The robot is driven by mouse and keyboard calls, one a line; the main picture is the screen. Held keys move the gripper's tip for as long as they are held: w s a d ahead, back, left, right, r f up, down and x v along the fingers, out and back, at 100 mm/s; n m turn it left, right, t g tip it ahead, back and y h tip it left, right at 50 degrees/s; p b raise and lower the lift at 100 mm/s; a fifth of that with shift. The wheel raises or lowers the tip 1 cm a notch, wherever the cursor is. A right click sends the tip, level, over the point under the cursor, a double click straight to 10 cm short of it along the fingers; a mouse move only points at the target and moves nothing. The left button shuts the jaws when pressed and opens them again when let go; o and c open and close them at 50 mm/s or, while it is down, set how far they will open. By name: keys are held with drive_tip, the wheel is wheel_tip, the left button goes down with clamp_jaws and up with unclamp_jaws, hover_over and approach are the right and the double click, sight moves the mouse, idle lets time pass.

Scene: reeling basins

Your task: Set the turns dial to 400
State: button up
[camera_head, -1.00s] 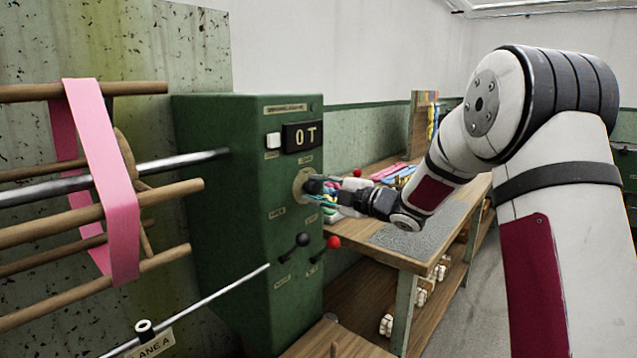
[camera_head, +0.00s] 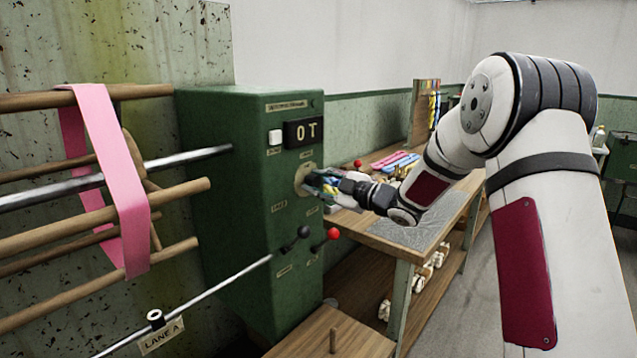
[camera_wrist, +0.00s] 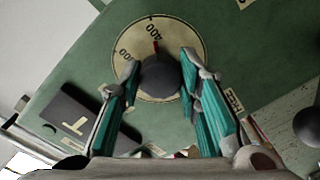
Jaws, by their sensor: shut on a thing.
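The turns dial is on the front of the green machine box (camera_head: 235,200). Its pale round plate (camera_head: 300,178) shows beside my gripper (camera_head: 320,183) in the head view, where the fingers hide the knob. In the wrist view my gripper (camera_wrist: 160,68) has one teal-padded finger on each side of the round dark knob (camera_wrist: 161,78) and is shut on it. The red pointer mark (camera_wrist: 156,47) points up at the number 400 on the plate (camera_wrist: 180,35). The display window (camera_head: 303,132) reads 0T.
Two levers, one black-knobbed (camera_head: 304,232) and one red-knobbed (camera_head: 333,234), stick out below the dial. A wooden bench (camera_head: 455,205) with coloured items is to the right. A wooden reel (camera_head: 130,200) with a pink band stands at left.

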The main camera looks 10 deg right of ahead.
drive_tip(key=shift+d+f, duration=0.1)
drive_tip(key=shift+f, duration=0.05)
drive_tip(key=o, duration=1.1)
drive_tip(key=shift+o, duration=0.2)
drive_tip(key=v, duration=1.2)
